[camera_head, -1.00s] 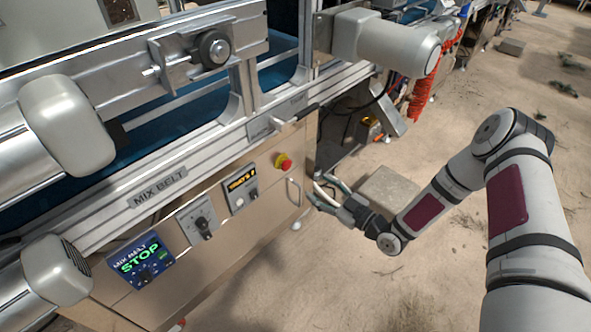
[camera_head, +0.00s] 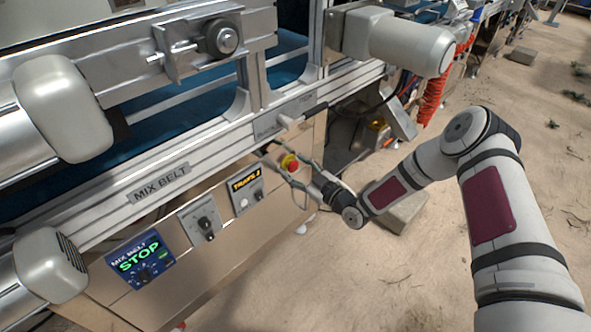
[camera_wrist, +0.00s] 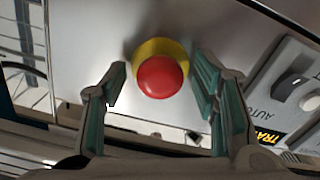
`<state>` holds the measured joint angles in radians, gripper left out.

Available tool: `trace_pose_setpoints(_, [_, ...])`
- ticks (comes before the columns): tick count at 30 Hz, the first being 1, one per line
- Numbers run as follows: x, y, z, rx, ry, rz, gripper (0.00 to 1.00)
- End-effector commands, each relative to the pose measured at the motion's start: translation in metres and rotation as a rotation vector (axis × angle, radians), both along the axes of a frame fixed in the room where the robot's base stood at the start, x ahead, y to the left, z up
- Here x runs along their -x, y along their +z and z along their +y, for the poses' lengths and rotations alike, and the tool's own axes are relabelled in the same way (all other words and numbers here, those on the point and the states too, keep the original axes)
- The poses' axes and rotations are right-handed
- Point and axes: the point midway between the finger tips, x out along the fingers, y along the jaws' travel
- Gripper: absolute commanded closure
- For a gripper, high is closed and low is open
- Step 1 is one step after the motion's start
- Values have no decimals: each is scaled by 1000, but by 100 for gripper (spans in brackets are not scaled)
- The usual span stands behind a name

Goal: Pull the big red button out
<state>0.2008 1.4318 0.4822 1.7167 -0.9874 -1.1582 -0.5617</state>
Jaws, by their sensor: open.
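The big red button (camera_head: 291,166) sits on a yellow round base (camera_head: 286,160) on the front panel of the machine. In the wrist view the red button (camera_wrist: 160,77) shows between my fingers, with its yellow base (camera_wrist: 160,50) behind it. My gripper (camera_head: 278,161) is open, with one finger on each side of the button. In the wrist view my gripper's fingertips (camera_wrist: 158,78) stand apart from the button, with a gap on both sides. Whether the fingertips touch the panel is hard to tell.
Further left are a dark rotary switch (camera_head: 205,226) and a blue "MIX BELT STOP" panel (camera_head: 140,259). A metal rail (camera_head: 215,159) runs above. A grey block (camera_head: 402,212) lies on the sandy floor.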

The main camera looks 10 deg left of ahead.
Motion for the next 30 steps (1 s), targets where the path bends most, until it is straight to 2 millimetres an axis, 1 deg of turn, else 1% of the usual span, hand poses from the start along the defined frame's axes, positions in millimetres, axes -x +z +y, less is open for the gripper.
trace_pose_setpoints(8, [-1,0,1,0,0,0,46])
trace_pose_setpoints(9, [-1,0,1,0,0,0,50])
trace_pose_setpoints(11, [-1,0,1,0,0,0,64])
trace_pose_setpoints(12, [-1,0,1,0,0,0,73])
trace_pose_setpoints(14, [-1,0,1,0,0,0,86])
trace_pose_setpoints(15, [-1,0,1,0,0,0,96])
trace_pose_setpoints(16, [-1,0,1,0,0,0,100])
trace_pose_setpoints(20, [0,0,1,0,1,0,100])
trace_pose_setpoints(25, [7,-1,-8,0,1,1,100])
trace_pose_setpoints(30, [8,-1,-8,0,2,1,100])
